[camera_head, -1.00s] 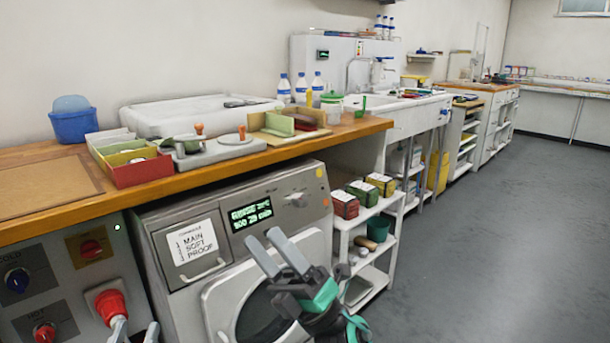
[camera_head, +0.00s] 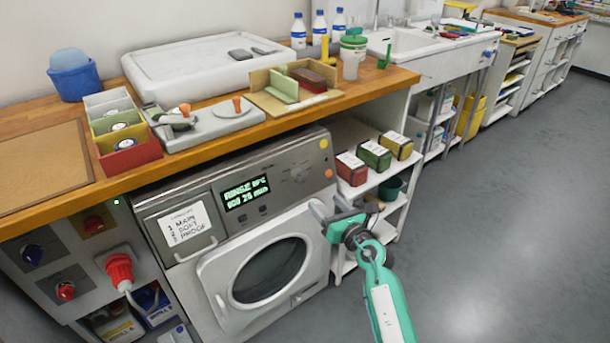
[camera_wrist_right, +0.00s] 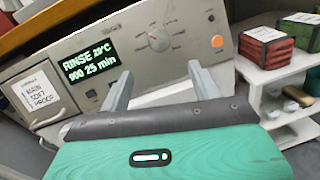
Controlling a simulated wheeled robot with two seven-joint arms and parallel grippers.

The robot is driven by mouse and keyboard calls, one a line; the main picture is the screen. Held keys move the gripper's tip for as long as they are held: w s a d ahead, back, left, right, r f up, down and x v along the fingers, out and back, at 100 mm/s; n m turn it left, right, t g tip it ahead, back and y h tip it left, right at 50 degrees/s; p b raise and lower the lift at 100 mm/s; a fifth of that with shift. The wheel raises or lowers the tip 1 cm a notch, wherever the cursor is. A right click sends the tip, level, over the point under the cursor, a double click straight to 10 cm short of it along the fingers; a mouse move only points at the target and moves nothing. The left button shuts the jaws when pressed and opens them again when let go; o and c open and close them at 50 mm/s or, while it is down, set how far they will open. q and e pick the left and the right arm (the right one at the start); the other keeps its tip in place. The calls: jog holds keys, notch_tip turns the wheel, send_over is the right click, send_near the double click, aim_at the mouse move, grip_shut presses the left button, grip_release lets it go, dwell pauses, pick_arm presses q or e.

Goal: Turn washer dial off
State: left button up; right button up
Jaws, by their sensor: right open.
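The washer (camera_head: 210,275) stands under the wooden counter, with a round glass door and a grey control panel. Its lit display (camera_head: 246,193) reads a rinse line with a temperature and minutes. The washer dial (camera_head: 299,173) is a round knob right of the display; it also shows in the right wrist view (camera_wrist_right: 160,40). My right gripper (camera_head: 325,214) is open and empty, in front of and below the right part of the panel. In the right wrist view its two fingers (camera_wrist_right: 157,82) point at the panel, apart from the dial. My left gripper is out of view.
A red, a green and a yellow box (camera_head: 375,156) stand on the white shelf (camera_head: 372,181) right of the washer. The counter edge (camera_head: 220,144) overhangs the panel. A red plug (camera_head: 119,268) and knobs are at left. The floor (camera_head: 500,220) at right is clear.

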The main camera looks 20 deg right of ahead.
aim_at(302, 178)
jog(key=b+x, duration=0.1)
jog(key=x, duration=1)
jog(key=shift+w+a+b, duration=0.1)
jog(key=shift+b, duration=0.3)
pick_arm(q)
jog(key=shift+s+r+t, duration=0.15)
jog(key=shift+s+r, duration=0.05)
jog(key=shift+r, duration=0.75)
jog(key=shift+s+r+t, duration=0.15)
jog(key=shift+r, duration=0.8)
pick_arm(e)
jog(key=shift+w+a, duration=0.2)
jog(key=shift+w, duration=0.4)
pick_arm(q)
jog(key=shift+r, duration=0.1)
pick_arm(e)
jog(key=shift+r, duration=0.1)
jog(key=c, duration=1)
